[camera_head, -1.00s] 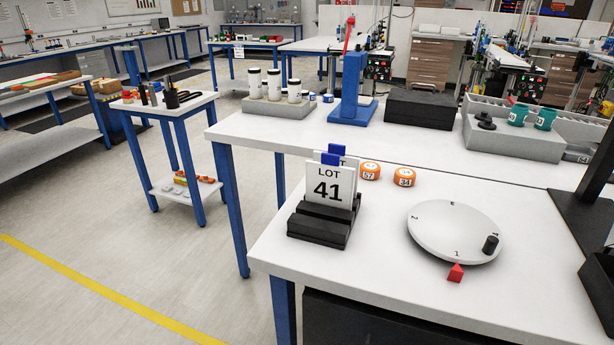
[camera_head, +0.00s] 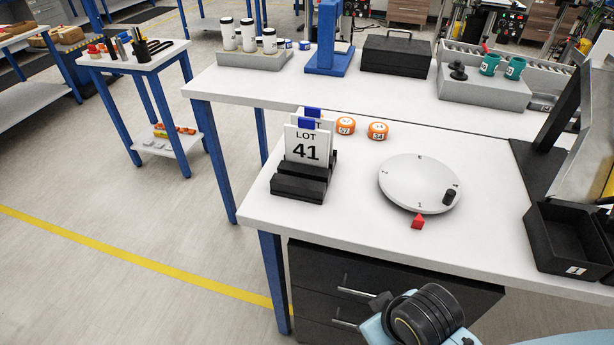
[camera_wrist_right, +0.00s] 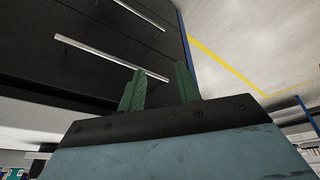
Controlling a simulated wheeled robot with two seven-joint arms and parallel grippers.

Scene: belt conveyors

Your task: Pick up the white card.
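The white card (camera_head: 305,146) reads "LOT 41" and has a blue tab on its top edge. It stands nearly upright in a slotted black holder (camera_head: 298,187) on the near table. A second card with a blue tab stands just behind it, mostly hidden. In the right wrist view my right gripper (camera_wrist_right: 160,88) has its two green fingers apart with nothing between them. It faces the dark drawers under the table, well away from the card. My left gripper is not in view.
A drawer unit (camera_head: 380,275) with metal handles is below.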

